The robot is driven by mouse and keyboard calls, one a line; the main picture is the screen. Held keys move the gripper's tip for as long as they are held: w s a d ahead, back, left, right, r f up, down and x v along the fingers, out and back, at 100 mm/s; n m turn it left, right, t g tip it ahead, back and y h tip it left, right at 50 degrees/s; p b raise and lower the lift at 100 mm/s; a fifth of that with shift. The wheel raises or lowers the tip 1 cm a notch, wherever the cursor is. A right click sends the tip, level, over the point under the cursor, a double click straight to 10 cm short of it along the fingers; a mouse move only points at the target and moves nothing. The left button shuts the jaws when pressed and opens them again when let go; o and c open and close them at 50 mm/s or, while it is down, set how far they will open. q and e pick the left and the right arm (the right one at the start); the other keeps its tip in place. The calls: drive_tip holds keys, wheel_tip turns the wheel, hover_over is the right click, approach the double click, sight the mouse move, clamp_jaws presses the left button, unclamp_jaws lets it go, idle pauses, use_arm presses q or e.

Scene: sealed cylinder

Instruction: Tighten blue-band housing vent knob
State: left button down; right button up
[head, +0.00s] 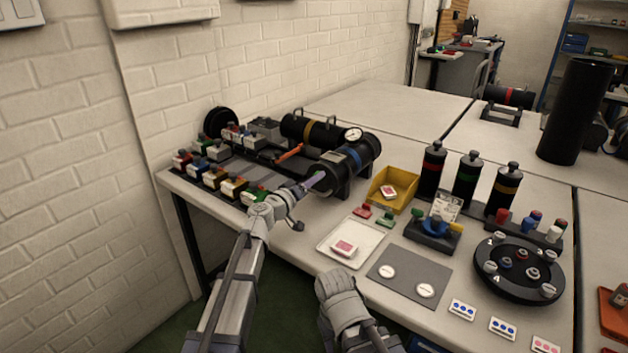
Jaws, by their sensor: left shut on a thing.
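The blue-band housing (368,149) is a black cylinder lying on a dark stand on the table, with a blue ring around it. Its near end faces left, toward my left arm. My left gripper (305,187) is at that end, shut on a small purple piece (317,180) that looks like the vent knob. The fingers hide part of the knob, so its seating against the end face is unclear. My right arm shows at the bottom centre, low in front of the table edge; its fingers are hidden.
A yellow-band cylinder (302,129) and a pressure gauge (354,134) are behind the housing. Several coloured valve blocks stand at left. A yellow bin (403,181), a white tray (331,254) and several black bottles are to the right. A brick wall borders the left.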

use_arm(q)
drive_tip(key=m, duration=0.5)
drive_tip(key=shift+m, duration=0.3)
idle(0.4)
drive_tip(key=c, duration=0.6)
unclamp_jaws()
drive_tip(key=shift+s, duration=0.1)
drive_tip(key=v, duration=0.7)
drive_tip(key=shift+s+a, duration=0.25)
drive_tip(key=shift+f, duration=0.1)
